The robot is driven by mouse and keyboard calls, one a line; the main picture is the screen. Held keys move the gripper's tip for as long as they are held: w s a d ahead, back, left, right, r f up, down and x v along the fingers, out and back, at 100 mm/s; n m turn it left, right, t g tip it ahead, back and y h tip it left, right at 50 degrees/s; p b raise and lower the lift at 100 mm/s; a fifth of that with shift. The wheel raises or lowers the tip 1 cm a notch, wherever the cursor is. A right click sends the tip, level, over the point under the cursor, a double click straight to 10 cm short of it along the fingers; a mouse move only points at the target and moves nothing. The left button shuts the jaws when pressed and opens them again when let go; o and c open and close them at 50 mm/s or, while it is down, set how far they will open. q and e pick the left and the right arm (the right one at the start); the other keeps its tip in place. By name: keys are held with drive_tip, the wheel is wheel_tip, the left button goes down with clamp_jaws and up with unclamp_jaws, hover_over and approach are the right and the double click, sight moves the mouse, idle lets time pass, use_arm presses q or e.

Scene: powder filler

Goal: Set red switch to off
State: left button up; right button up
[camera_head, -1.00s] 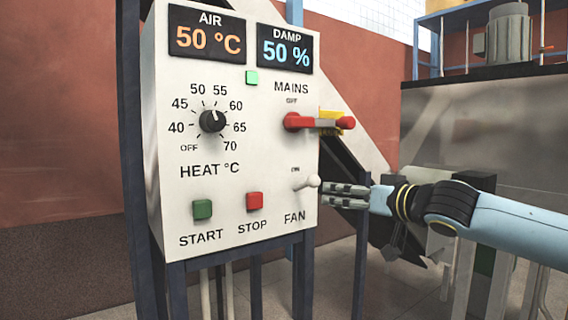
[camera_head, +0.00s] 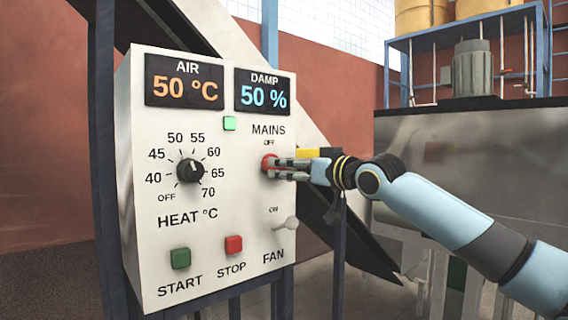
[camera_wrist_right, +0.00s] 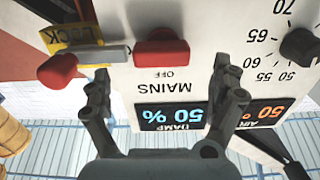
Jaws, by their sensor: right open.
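The red MAINS switch (camera_head: 267,162) is on the white control panel (camera_head: 150,240), just below the OFF label. Contact cannot be told. My left gripper is not in view.
A yellow LOCK tag (camera_wrist_right: 75,37) sits behind the bar. The white FAN lever (camera_head: 286,224) is below, the black HEAT knob (camera_head: 190,170) left. Green START (camera_head: 181,258) and red STOP (camera_head: 233,244) buttons are lower. A grey metal tank (camera_head: 490,160) stands at right.

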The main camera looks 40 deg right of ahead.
drive_tip(key=shift+w+a, duration=0.15)
drive_tip(key=shift+w, duration=0.85)
drive_tip(key=shift+w+a, duration=0.1)
drive_tip(key=shift+w, duration=0.9)
drive_tip(key=c, duration=1.2)
drive_tip(key=n+b, duration=0.2)
drive_tip(key=n, duration=0.4)
drive_tip(key=n+b, duration=0.2)
drive_tip(key=n, duration=0.4)
drive_tip(key=n+b, duration=0.2)
drive_tip(key=n, duration=0.3)
drive_tip(key=shift+a+r+n, duration=0.1)
drive_tip(key=shift+r+n, duration=0.2)
drive_tip(key=shift+n, duration=0.1)
drive_tip(key=shift+s+n, duration=0.1)
drive_tip(key=shift+n, duration=0.2)
